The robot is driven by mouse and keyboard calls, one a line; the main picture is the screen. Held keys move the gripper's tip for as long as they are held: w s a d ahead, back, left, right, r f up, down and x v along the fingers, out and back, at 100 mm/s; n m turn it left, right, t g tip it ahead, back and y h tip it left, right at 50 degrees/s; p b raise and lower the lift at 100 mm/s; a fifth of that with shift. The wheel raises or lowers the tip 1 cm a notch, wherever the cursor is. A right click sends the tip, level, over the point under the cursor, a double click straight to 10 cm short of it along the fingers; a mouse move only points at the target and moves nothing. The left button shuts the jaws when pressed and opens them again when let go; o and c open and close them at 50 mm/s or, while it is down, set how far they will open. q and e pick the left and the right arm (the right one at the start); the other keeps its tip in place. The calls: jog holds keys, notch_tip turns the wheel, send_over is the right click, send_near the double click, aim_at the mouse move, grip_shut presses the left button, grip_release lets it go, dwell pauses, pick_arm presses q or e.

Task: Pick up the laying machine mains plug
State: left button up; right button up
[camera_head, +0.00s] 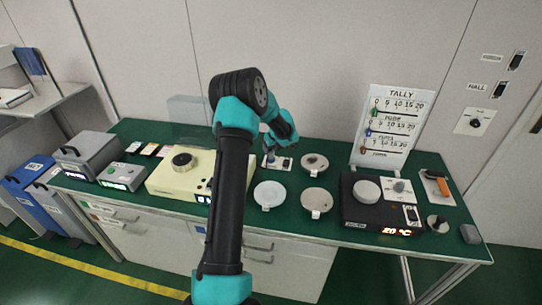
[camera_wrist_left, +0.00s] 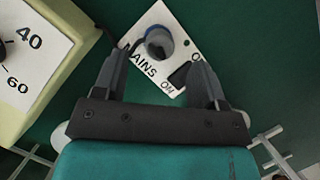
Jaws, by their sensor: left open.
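The mains plug (camera_wrist_left: 158,42) shows in the left wrist view as a grey round body with a blue ring, upright on a white plate (camera_wrist_left: 133,40) marked MAINS, with a black switch (camera_wrist_left: 180,74). In the head view the plate (camera_head: 287,163) lies on the green bench, and my arm and gripper partly cover it. My left gripper (camera_wrist_left: 158,62) is open and empty, its fingers pointing at the plate with the plug in line with the gap between them. In the head view the left gripper (camera_head: 269,150) hangs over the plate. The right gripper is not in view.
A cream machine with a dial (camera_head: 165,178) stands left of the plate, close beside the gripper. Round pale discs (camera_head: 269,194) lie in front and to the right. A black hotplate (camera_head: 360,216) and the TALLY board (camera_head: 391,127) stand further right.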

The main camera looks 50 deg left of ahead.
aim_at(271, 151)
pick_arm(q)
jog(key=x, duration=0.4)
jog(key=shift+f, duration=0.25)
jog(key=c, duration=1)
